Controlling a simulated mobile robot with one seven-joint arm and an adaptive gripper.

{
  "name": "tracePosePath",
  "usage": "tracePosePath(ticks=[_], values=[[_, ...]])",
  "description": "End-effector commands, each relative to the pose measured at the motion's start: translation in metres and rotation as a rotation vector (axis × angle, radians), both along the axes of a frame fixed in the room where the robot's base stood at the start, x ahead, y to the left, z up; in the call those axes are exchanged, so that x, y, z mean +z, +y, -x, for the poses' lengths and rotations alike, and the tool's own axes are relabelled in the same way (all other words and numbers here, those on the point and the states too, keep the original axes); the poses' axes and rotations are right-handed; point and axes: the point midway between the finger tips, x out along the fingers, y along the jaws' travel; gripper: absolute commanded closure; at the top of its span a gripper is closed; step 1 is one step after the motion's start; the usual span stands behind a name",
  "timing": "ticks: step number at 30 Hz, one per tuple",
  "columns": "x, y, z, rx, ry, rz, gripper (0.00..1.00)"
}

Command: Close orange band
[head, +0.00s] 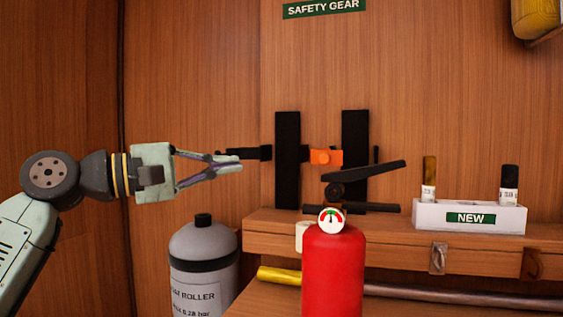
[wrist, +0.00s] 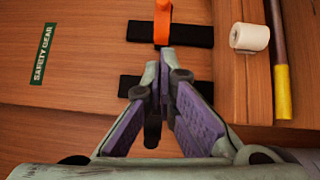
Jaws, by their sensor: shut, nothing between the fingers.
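The orange band piece (head: 326,157) sits between two upright black pads, the left pad (head: 287,160) and the right pad (head: 355,130), on the wooden wall. It also shows at the top of the wrist view (wrist: 162,22). A dark arm (head: 255,153) sticks out left of the left pad. My gripper (head: 240,161) is left of the pads, pointing right, its tips by the end of this dark arm. In the wrist view its purple-padded fingers (wrist: 167,65) are together at the tips and hold nothing. A dark piece (wrist: 152,128) shows partly hidden behind them.
A red extinguisher (head: 333,270) with a black handle stands in front, its top overlapping the pads' lower area. A grey cylinder (head: 203,260) stands below my gripper. A yellow-ended pole (head: 280,275) lies below.

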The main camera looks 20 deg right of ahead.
Motion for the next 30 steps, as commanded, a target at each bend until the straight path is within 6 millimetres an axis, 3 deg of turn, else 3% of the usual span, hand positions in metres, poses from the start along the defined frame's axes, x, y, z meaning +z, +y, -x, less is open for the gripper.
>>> tracePosePath(ticks=[15, 22, 30], values=[[0.007, -0.097, -0.017, 0.000, -0.002, -0.005, 1.00], [0.009, -0.120, 0.000, 0.002, -0.002, -0.004, 1.00], [0.008, -0.125, 0.003, 0.002, -0.001, -0.001, 1.00]])
